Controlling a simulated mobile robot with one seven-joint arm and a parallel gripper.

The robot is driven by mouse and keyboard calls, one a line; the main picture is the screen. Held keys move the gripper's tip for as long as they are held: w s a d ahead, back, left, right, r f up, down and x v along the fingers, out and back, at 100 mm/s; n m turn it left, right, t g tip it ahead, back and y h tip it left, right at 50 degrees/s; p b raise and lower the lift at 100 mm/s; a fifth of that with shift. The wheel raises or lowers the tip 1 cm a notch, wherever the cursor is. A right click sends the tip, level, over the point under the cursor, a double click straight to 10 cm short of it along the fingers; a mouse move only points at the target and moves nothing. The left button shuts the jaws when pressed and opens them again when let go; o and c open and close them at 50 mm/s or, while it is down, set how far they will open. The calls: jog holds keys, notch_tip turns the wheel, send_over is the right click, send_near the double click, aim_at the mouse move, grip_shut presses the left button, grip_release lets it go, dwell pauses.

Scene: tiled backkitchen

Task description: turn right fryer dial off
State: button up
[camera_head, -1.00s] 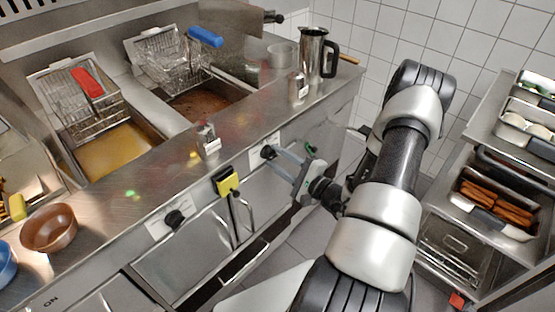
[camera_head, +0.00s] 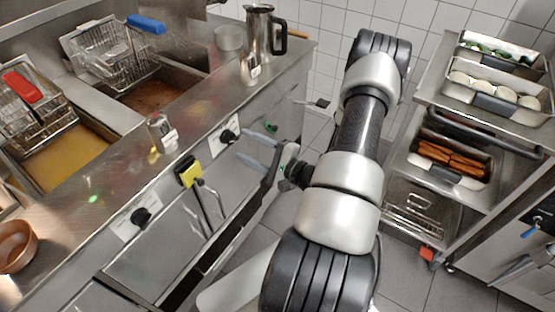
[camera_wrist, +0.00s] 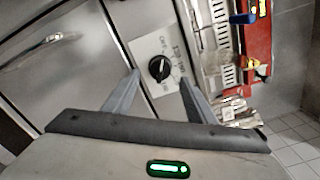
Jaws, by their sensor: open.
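The right fryer dial (camera_head: 227,136) is a black knob on a white label plate on the fryer's front panel. In the wrist view the dial (camera_wrist: 159,68) lies ahead of my gripper, between and beyond its fingertips. My gripper (camera_head: 257,147) is open and empty, with its two grey fingers pointing at the panel just right of the dial. In the wrist view my gripper (camera_wrist: 160,80) shows both fingers spread apart, with the knob in the gap. I see no contact with the dial. A second dial (camera_head: 141,217) sits on the panel further left.
Fryer baskets stand over the oil vats on the counter. A shelf with food trays (camera_head: 447,160) stands on the right. Tiled floor lies between.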

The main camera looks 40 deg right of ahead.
jog(key=v, duration=1.3)
jog(key=shift+s, duration=0.35)
